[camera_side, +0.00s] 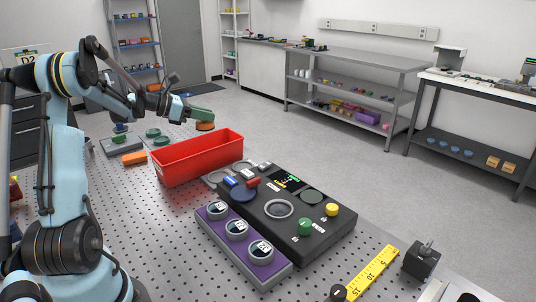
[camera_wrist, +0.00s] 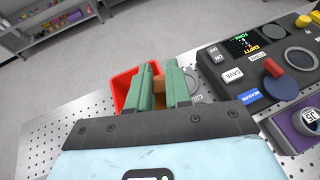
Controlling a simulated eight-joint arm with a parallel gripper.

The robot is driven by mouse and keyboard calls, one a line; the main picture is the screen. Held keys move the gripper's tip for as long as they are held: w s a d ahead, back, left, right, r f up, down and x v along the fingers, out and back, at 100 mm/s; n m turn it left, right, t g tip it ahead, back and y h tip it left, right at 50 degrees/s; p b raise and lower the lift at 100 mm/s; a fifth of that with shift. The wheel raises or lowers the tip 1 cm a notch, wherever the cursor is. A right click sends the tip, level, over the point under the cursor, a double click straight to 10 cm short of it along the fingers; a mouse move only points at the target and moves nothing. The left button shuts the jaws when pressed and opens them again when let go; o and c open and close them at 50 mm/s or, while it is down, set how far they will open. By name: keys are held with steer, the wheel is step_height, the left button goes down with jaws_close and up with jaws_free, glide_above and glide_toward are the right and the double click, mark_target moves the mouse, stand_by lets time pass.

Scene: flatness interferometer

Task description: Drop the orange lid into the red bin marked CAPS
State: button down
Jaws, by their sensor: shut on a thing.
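My gripper (camera_side: 203,115) has green fingers, which also show in the wrist view (camera_wrist: 164,82). They are shut on the orange lid (camera_side: 205,126), a disc held just below the fingertips. In the wrist view only part of the lid (camera_wrist: 159,76) shows between the fingers. The red bin (camera_side: 203,165) is an open rectangular box on the perforated table; the lid is above its far side in the side view. In the wrist view the bin (camera_wrist: 122,88) is partly hidden behind the fingers. No CAPS marking is readable.
A black instrument (camera_side: 325,238) with knobs and a screen stands right of the bin. A purple rack (camera_side: 222,241) with several round gauges lies in front of it. An orange block (camera_side: 134,158) and a grey tray (camera_side: 112,147) lie left of the bin.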

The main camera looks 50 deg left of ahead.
mark_target(198, 121)
steer(key=shift+s+a+f, duration=0.7)
steer(key=shift+a+f, duration=0.25)
steer(key=shift+a, duration=0.05)
steer(key=shift+f, duration=2.85)
steer(key=c, duration=1)
jaws_free()
steer(key=shift+o, duration=0.2)
step_height(198, 121, up, 4)
steer(key=shift+f, duration=0.1)
steer(key=w+d+r, duration=0.2)
steer(key=d+r, duration=0.5)
steer(key=d, duration=0.4)
steer(key=shift+w+d, duration=0.2)
steer(key=shift+d, duration=0.1)
